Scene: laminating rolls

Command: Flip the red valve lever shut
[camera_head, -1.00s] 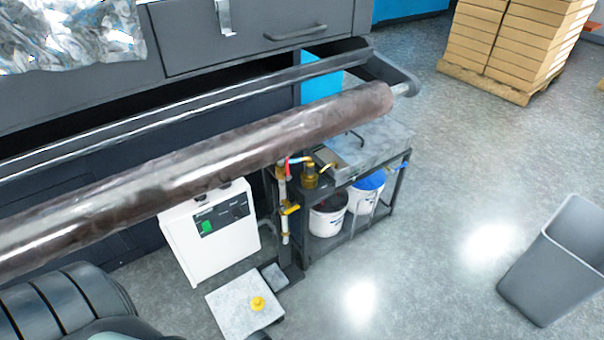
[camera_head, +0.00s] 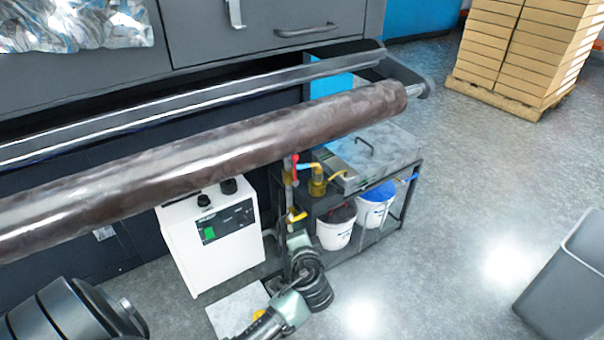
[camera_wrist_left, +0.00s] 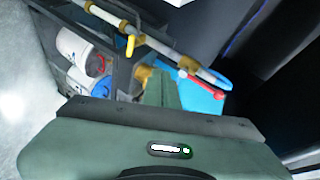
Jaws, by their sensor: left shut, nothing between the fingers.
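The red valve lever (camera_head: 294,163) sits on the upper part of a vertical pipe, just below the large dark roll. In the left wrist view the red lever (camera_wrist_left: 204,86) lies roughly along the pipe (camera_wrist_left: 165,50), near a blue piece. My left gripper (camera_head: 297,240) is low beside the pipe, below the red lever and apart from it. In the left wrist view its shut, empty fingers (camera_wrist_left: 160,88) point toward the pipe, between the yellow lever (camera_wrist_left: 130,45) and the red one. Whether they touch the pipe is unclear. My right gripper is not in view.
The long dark roll (camera_head: 200,168) hangs above the pipe. A white box (camera_head: 212,240) stands left of it. A cart with a metal tray (camera_head: 385,155) and buckets (camera_head: 337,228) is at its right. A grey bin (camera_head: 575,270) stands farther right; floor between is clear.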

